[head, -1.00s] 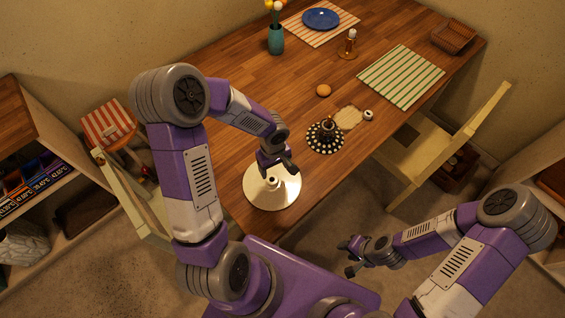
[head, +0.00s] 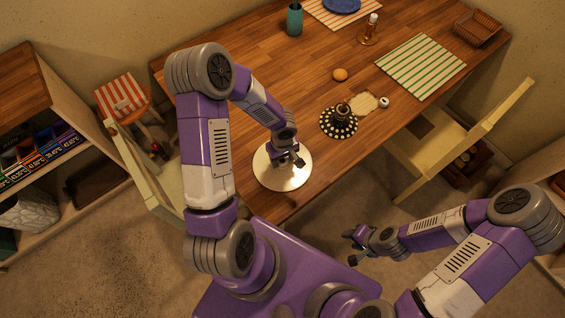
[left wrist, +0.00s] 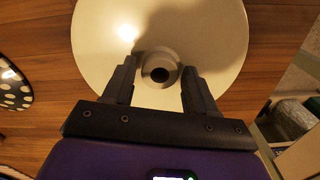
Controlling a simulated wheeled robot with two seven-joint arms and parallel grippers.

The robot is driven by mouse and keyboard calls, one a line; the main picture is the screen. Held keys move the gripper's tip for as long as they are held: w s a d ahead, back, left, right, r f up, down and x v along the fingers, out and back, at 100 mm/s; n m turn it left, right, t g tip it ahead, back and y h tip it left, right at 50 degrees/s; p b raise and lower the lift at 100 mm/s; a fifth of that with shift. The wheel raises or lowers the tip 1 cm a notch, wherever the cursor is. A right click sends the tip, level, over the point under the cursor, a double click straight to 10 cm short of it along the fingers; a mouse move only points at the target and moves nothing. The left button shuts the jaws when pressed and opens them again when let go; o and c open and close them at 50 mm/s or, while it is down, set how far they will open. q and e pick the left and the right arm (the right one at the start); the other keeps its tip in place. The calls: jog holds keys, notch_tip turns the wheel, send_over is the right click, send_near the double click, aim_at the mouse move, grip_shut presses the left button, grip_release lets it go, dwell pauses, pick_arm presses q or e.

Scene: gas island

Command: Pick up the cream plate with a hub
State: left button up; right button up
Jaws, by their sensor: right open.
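The cream plate (head: 268,179) lies on the near end of the wooden table, round and shiny. Its raised hub (left wrist: 158,72) with a dark hole shows in the left wrist view, in the middle of the plate (left wrist: 215,35). My left gripper (head: 290,161) is over the plate and hides the hub in the head view. In the left wrist view its two fingers (left wrist: 159,68) are apart, one on each side of the hub, with gaps visible; it is open and holds nothing. My right gripper (head: 356,246) is open and empty, off the table at lower right.
A black dotted plate (head: 338,123) with a dark object on it stands right of the cream plate. A bun (head: 340,74), a cream mat (head: 364,103) and a small white cup (head: 384,102) are beyond. A chair (head: 430,150) stands at the table's right side.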

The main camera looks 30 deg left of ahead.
pick_arm(q)
grip_shut()
